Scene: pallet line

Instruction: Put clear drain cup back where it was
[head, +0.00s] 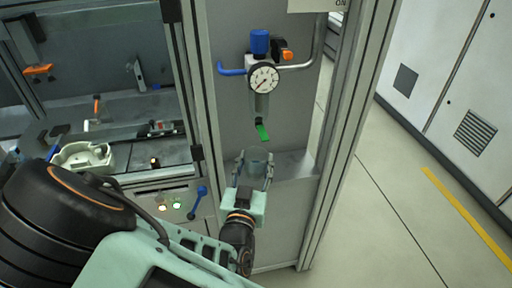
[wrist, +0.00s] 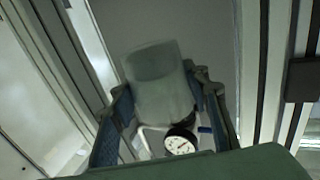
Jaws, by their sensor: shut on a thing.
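The clear drain cup (head: 257,160) is a small translucent grey cup, held between the two fingers of my gripper (head: 256,170). In the wrist view the cup (wrist: 161,85) stands between the fingers, slightly tilted in the picture, and my gripper (wrist: 165,105) is shut on it. In the head view the cup is below the air regulator unit, with a gap between them. The unit has a blue knob (head: 260,42), a round white gauge (head: 263,79), a grey lower body (head: 261,103) and a green lever (head: 262,131). The gauge also shows in the wrist view (wrist: 180,141).
The unit is mounted on a grey panel (head: 226,110) with a blue pipe (head: 231,71) at left and an orange part (head: 287,56) at right. A metal frame post (head: 345,130) stands to the right. A blue-handled lever (head: 197,203) sits lower left. Open floor lies at right.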

